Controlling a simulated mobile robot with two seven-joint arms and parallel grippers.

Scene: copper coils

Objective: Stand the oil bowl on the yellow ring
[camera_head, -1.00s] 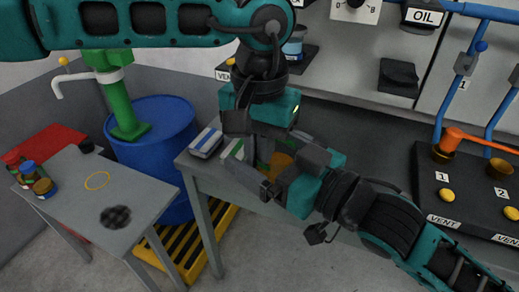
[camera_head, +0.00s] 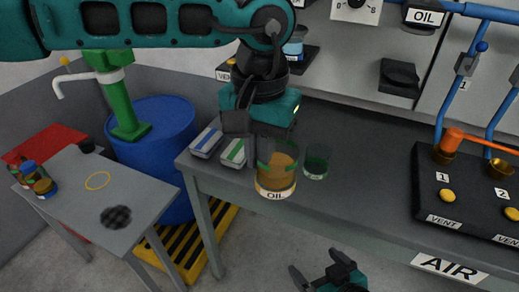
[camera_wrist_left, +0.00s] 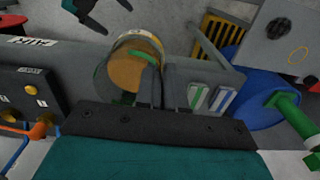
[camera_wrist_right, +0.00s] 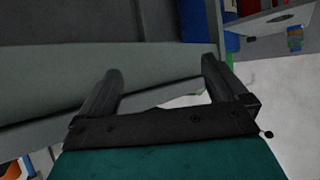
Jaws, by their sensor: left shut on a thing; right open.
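The oil bowl (camera_head: 275,180), clear with amber oil and an OIL label, is upright at the front edge of the long bench. My left gripper (camera_head: 258,150) is shut on its wall; in the left wrist view (camera_wrist_left: 159,78), one finger is inside the bowl (camera_wrist_left: 127,70) and one outside. In the head view its fingertips are partly hidden. The yellow ring (camera_head: 97,180) lies flat on the small grey table at left; nothing stands on it. My right gripper (camera_head: 325,280) is open and empty, low in front of the bench.
Beside the bowl are a green cup (camera_head: 316,161) and two striped packs (camera_head: 233,153). A blue drum (camera_head: 165,130) stands between bench and small table (camera_head: 150,190). That table also holds a dark checkered disc (camera_head: 116,217) and small jars (camera_head: 38,182).

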